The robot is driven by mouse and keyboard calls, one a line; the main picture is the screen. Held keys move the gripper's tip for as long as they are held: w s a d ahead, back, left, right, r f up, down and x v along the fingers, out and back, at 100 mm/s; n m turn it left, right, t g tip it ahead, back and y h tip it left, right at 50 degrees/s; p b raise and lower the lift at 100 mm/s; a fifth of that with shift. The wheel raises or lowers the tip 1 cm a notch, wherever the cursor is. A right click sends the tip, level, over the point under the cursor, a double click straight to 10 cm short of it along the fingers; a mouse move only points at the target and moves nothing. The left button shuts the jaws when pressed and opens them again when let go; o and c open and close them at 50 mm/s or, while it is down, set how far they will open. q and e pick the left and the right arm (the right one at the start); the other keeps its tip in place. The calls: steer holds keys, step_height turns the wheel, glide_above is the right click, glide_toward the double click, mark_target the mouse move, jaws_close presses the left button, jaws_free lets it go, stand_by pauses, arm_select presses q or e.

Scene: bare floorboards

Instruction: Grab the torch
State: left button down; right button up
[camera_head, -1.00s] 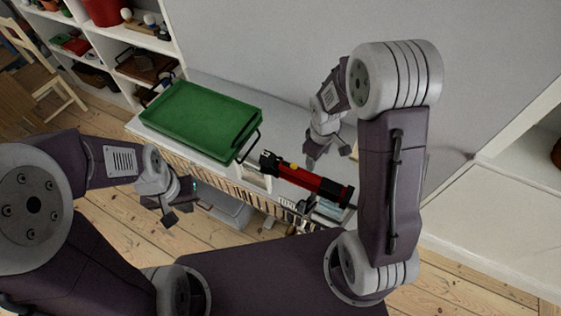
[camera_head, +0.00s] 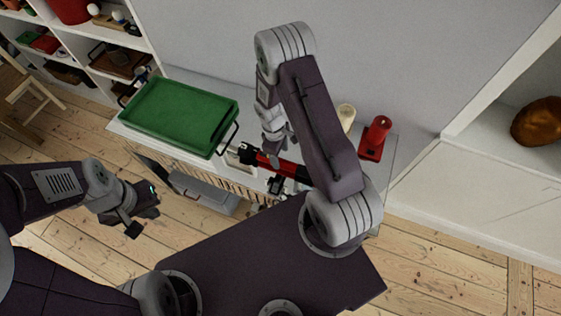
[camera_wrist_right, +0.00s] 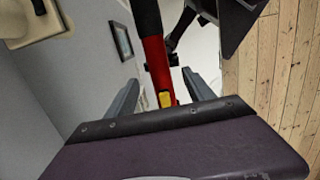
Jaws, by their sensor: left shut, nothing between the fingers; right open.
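The torch (camera_head: 291,169) is a red and black tube over the front of the white cabinet, partly hidden by my right arm in the head view. Its red body with a yellow switch also shows in the right wrist view (camera_wrist_right: 157,66). My right gripper (camera_head: 272,158) is open at the torch. In the wrist view its two fingers (camera_wrist_right: 160,92) stand on either side of the red body, with a gap to each finger. My left gripper (camera_head: 136,222) is shut and empty, low at the left, well away from the torch.
A green tray (camera_head: 182,112) lies on the white cabinet (camera_head: 400,150), left of the torch. A red object (camera_head: 376,138) and a cream cup (camera_head: 346,114) stand on its right part. A grey bin (camera_head: 205,194) is below. Open floor (camera_head: 450,235) lies at the right.

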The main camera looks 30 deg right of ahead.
mark_target(281, 160)
steer(key=f, duration=0.4)
steer(key=shift+s+d+f+p, duration=0.15)
steer(key=shift+s+f+p, duration=0.05)
steer(key=shift+f+p, duration=0.15)
steer(key=shift+d+f, duration=0.1)
steer(key=shift+f, duration=0.15)
jaws_close()
steer(key=shift+r, duration=0.15)
steer(key=shift+w+r, duration=0.1)
steer(key=shift+r, duration=0.2)
step_height(281, 160, up, 3)
steer(key=shift+f, duration=0.1)
steer(key=s+d+r+b, duration=0.2)
steer(key=s+r, duration=0.5)
steer(key=s, duration=0.4)
steer(key=shift+s+d+r+b, duration=0.2)
steer(key=shift+s+d+b, duration=0.05)
steer(key=shift+d+b, duration=0.15)
